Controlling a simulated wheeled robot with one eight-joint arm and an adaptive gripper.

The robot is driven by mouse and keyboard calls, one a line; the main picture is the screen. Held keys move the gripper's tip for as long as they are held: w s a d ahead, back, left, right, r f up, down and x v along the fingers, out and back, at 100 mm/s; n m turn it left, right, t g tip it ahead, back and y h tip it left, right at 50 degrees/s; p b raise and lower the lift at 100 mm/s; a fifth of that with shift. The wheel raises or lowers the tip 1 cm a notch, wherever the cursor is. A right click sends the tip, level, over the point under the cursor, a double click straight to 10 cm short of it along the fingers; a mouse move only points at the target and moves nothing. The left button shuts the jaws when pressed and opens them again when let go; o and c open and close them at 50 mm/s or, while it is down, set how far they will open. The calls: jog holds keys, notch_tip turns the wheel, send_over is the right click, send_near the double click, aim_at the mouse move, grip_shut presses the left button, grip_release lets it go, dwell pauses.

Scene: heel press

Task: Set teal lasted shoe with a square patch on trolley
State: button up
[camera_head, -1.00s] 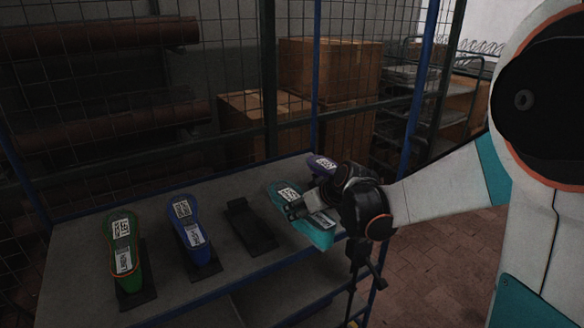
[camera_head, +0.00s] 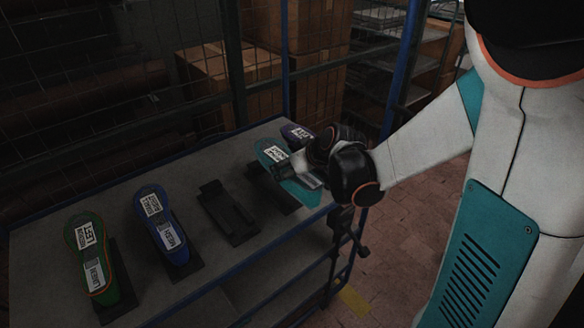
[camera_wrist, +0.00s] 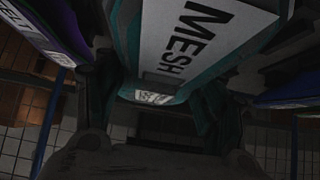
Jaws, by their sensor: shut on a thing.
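The teal shoe (camera_head: 273,152) has white labels on its upward face, and my gripper (camera_head: 298,172) is shut on it. It is over the right part of the grey trolley top (camera_head: 140,180), with a dark stand (camera_head: 268,190) showing below it. I cannot tell whether shoe and stand touch. In the wrist view the teal shoe (camera_wrist: 130,45) lies between the fingers of my gripper (camera_wrist: 155,110), with a large label reading MESH. I cannot make out the outline of any square patch.
A green shoe (camera_head: 90,250) and a blue shoe (camera_head: 160,222) sit on stands at the left. An empty dark stand (camera_head: 228,212) lies between the blue and teal shoes. A purple shoe (camera_head: 296,134) is just behind the teal one. Wire mesh (camera_head: 110,70) rises behind.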

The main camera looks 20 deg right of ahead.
aim_at(280, 158)
jog(key=shift+w+a+f+b, duration=0.1)
jog(key=shift+w+a+f, duration=0.3)
jog(key=shift+w, duration=1.15)
jog(key=shift+w+a+f+b, duration=0.15)
jog(key=shift+w+a, duration=0.5)
jog(key=shift+w, duration=0.95)
jog(key=shift+w+a+f+b, duration=0.1)
jog(key=shift+w+a+f, duration=0.3)
jog(key=shift+w, duration=1.15)
jog(key=shift+a+f+b, duration=0.1)
jog(key=shift+f+b, duration=1)
jog(key=shift+f, duration=0.15)
jog(key=shift+f+b, duration=0.5)
jog(key=shift+f, duration=0.05)
jog(key=o, duration=1.7)
jog(key=shift+o, duration=0.2)
jog(key=v, duration=1.2)
